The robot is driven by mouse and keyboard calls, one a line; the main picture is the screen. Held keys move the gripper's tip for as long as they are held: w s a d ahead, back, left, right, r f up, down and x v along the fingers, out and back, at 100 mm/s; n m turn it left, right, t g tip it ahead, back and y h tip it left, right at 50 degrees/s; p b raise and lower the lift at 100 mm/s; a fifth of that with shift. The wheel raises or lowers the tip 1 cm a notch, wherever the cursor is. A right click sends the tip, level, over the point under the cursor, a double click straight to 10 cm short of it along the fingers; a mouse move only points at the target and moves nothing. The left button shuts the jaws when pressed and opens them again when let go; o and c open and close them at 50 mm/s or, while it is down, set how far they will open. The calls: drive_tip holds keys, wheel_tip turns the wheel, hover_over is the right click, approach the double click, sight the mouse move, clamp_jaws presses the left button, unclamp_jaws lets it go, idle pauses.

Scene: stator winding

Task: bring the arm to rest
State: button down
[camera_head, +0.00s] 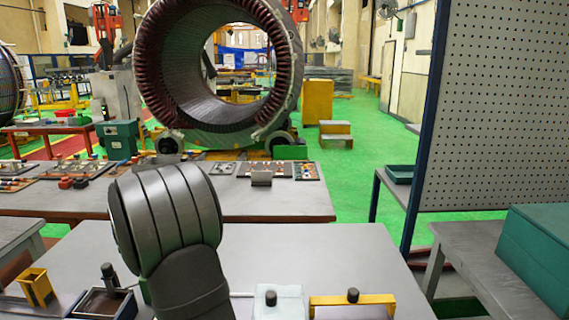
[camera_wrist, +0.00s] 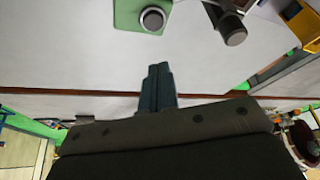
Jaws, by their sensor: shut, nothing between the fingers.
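My gripper (camera_wrist: 157,72) shows in the wrist view as two dark teal fingers pressed together, with nothing between them. It points out over the pale grey table (camera_wrist: 75,60) and touches nothing that I can see. In the head view my arm rises from the bottom edge, left of the middle, in front of the grey table (camera_head: 330,255). The gripper itself cannot be made out there.
On the table stand a yellow holder (camera_head: 36,287), a dark tray (camera_head: 103,303) with an upright cylinder, a pale block (camera_head: 277,303) and a yellow bracket (camera_head: 325,300). Behind are another table (camera_head: 290,203) and a large stator (camera_head: 287,75). A perforated panel (camera_head: 490,110) stands right.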

wheel_tip(320, 180, down, 8)
drive_tip(key=shift+r, duration=0.2)
wheel_tip(320, 180, up, 9)
drive_tip(key=d+r+m+h, duration=0.1)
drive_tip(key=d+m+h, duration=0.15)
drive_tip(key=d, duration=2.25)
drive_tip(key=s+d+m, duration=0.2)
drive_tip(key=s+d, duration=0.4)
drive_tip(key=d, duration=0.4)
drive_tip(key=s+d+m+g, duration=0.1)
drive_tip(key=s+d+m, duration=0.1)
drive_tip(key=s+d, duration=0.5)
drive_tip(key=shift+d+f+g, duration=0.3)
drive_tip(key=shift+d+f, duration=0.05)
drive_tip(key=shift+d, duration=1)
drive_tip(key=shift+h, duration=0.25)
